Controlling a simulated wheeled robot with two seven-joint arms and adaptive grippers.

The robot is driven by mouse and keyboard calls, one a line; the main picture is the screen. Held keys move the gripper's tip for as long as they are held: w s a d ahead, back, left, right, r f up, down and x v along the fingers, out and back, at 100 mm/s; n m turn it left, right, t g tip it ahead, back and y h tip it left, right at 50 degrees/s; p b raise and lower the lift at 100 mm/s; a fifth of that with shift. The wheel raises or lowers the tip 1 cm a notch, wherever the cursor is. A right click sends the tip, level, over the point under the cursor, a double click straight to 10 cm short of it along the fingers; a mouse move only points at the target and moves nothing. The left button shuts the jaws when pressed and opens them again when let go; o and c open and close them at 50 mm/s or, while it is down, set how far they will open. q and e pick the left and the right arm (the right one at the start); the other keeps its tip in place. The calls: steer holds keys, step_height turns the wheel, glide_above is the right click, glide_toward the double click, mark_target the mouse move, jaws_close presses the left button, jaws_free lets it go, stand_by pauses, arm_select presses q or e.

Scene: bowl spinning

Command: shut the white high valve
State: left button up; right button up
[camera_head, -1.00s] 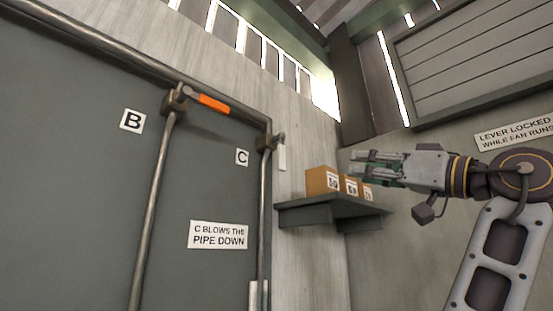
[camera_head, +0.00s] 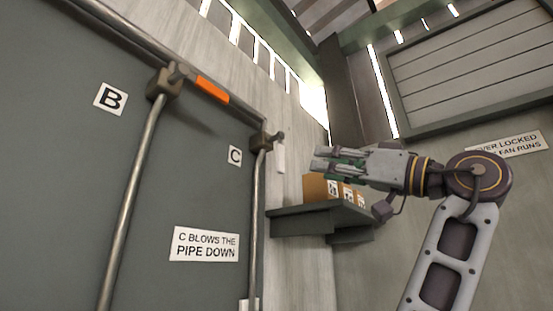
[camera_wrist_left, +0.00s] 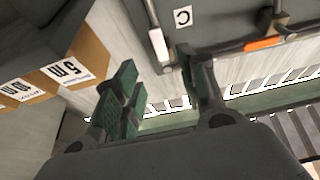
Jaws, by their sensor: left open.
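The white valve handle (camera_head: 280,157) hangs down from the upper valve (camera_head: 262,141) beside the C label, on the pipe at the right of the dark panel. It also shows in the left wrist view (camera_wrist_left: 157,46), beyond the fingers. My left gripper (camera_head: 322,163) is open and empty, to the right of the white handle at about its height in the head view. In the left wrist view my gripper (camera_wrist_left: 165,84) has its two fingers spread, and nothing is between the pads. The handle and fingers appear apart. My right gripper is out of view.
Cardboard boxes (camera_head: 316,188) stand on a dark shelf (camera_head: 300,221) just below my left gripper; they also show at left in the wrist view (camera_wrist_left: 70,65). An orange lever (camera_head: 212,89) is at valve B. A sign about a locked lever (camera_head: 510,144) hangs at right.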

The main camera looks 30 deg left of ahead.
arm_select(q)
steer(key=p, duration=0.2)
glide_toward(283, 158)
steer(key=shift+x, duration=1.55)
steer(key=p+x, duration=0.1)
steer(key=x, duration=0.5)
steer(key=shift+r, duration=0.1)
steer(key=shift+a+r+p, duration=0.2)
steer(key=shift+a+p, duration=0.2)
steer(key=shift+a, duration=0.3)
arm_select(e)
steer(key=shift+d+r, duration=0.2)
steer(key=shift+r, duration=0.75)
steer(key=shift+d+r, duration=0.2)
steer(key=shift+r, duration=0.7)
arm_select(q)
jaws_close()
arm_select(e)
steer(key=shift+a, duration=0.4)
